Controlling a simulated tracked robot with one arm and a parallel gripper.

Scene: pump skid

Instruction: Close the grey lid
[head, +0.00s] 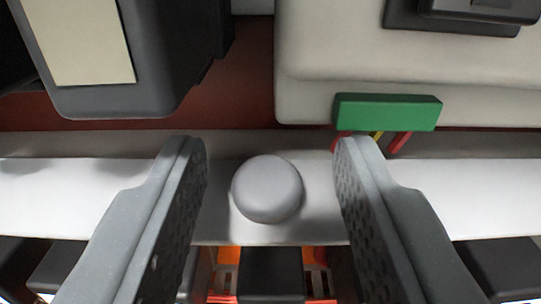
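My gripper (271,150) is open, with its two dark grey fingers reaching up from the bottom of the head view. A round grey knob (267,189) is between the fingers, with a gap on each side and nothing gripped. The knob sits on a pale grey-white band (80,200) that runs across the whole view. This band may be part of the grey lid, but I cannot tell. The lid's full outline and hinge are not recognisable here.
A dark grey box with a cream panel (85,40) is at upper left. A large off-white housing (330,50) is at upper right, with a green block (388,112) and red and yellow wires below it. Dark blocks and orange parts (228,258) show below the band.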

